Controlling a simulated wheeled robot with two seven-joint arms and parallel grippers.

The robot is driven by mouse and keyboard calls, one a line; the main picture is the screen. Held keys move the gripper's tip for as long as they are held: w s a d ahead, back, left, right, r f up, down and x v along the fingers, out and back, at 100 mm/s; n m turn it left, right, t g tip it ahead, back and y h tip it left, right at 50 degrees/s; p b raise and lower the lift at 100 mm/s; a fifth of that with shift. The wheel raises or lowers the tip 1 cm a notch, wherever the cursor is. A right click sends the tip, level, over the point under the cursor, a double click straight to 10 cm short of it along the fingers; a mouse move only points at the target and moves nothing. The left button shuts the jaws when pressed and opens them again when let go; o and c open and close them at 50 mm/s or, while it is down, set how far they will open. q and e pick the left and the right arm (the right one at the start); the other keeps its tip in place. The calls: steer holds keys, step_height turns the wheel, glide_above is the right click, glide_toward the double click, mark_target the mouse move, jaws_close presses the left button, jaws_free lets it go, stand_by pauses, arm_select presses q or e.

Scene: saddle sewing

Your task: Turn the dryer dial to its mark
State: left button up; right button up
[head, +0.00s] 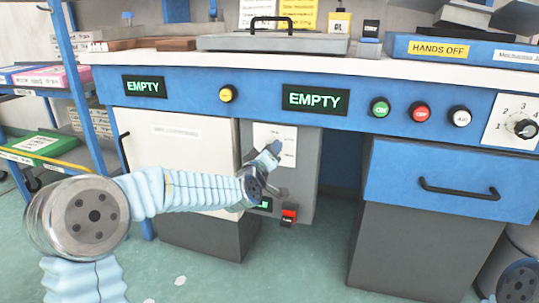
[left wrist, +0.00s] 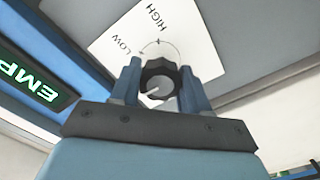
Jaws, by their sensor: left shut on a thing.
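The dryer dial (left wrist: 160,82) is a dark round knob with a pale pointer line, seen in the left wrist view. Behind it is a white plate (left wrist: 108,38) marked LOW and HIGH, with a thin arc and a small tick near HIGH. My left gripper (left wrist: 160,70) is shut on the dial, one blue finger on each side. The pale line shows toward the lower left of the knob; its exact setting against the tick is unclear. In the head view my left gripper (head: 270,152) is at the white plate (head: 286,134) on the grey dryer box, hiding the dial. My right gripper is not in view.
Above is a blue panel with EMPTY displays (head: 315,99), a yellow button (head: 227,94), ON, red and ABI buttons, and a numbered dial (head: 525,128). A red switch (head: 289,215) sits below my left gripper. A blue drawer (head: 450,180) stands right, a shelf (head: 60,80) left.

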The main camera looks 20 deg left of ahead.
arm_select(q)
steer(key=shift+a+r, duration=0.1)
steer(key=shift+r, duration=0.1)
steer(key=o, duration=1.1)
steer(key=shift+f, duration=0.1)
steer(key=shift+c, duration=0.2)
steer(key=s, duration=1.3)
steer(key=shift+s+a, duration=0.2)
steer(key=shift+s, duration=0.2)
